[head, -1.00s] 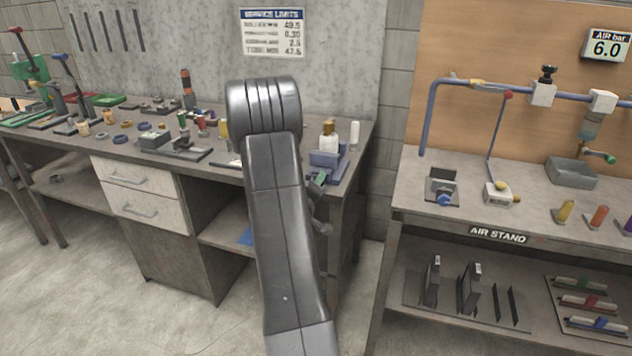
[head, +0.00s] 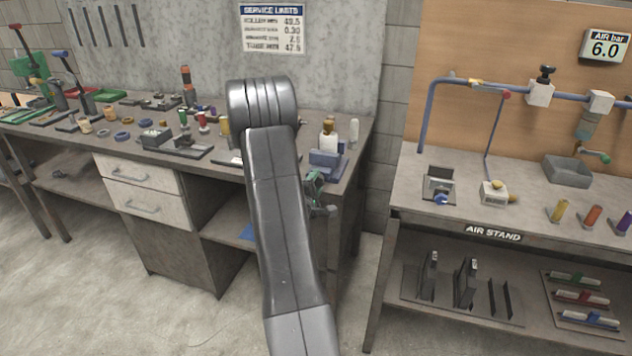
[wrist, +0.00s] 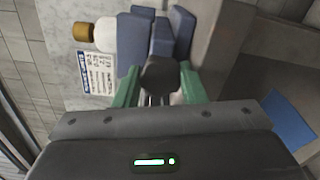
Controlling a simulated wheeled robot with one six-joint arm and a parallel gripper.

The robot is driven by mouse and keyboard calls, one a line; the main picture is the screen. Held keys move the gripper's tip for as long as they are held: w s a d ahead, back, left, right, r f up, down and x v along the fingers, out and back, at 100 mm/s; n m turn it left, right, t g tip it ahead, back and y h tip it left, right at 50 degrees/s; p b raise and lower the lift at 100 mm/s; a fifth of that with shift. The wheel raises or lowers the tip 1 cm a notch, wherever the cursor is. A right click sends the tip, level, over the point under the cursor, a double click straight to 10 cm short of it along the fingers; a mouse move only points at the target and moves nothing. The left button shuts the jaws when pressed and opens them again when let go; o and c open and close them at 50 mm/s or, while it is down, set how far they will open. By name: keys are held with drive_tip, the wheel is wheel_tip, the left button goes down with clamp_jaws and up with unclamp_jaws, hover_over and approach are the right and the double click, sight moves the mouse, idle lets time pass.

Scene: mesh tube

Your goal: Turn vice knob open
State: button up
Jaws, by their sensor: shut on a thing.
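The blue vice (head: 328,162) stands at the front right corner of the left bench. In the wrist view its blue blocks (wrist: 161,38) fill the upper middle. The dark round vice knob (wrist: 160,73) sticks out toward the wrist camera, between my green fingers. My gripper (wrist: 160,84) is shut on the knob, with one finger on each side. In the head view my gripper (head: 314,184) shows only partly beside my grey arm, at the bench's front edge. The knob is hidden there.
A white bottle with an orange cap (head: 328,136) and a pale cylinder (head: 354,131) stand behind the vice. Several small parts cover the bench to the left. The air stand bench (head: 470,205) is to the right, across a narrow floor gap.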

idle(0.6)
drive_tip(key=o, duration=1)
drive_tip(key=shift+s, duration=0.1)
drive_tip(key=shift+f, duration=0.1)
drive_tip(key=shift+s+f, duration=0.1)
drive_tip(key=shift+f, duration=0.05)
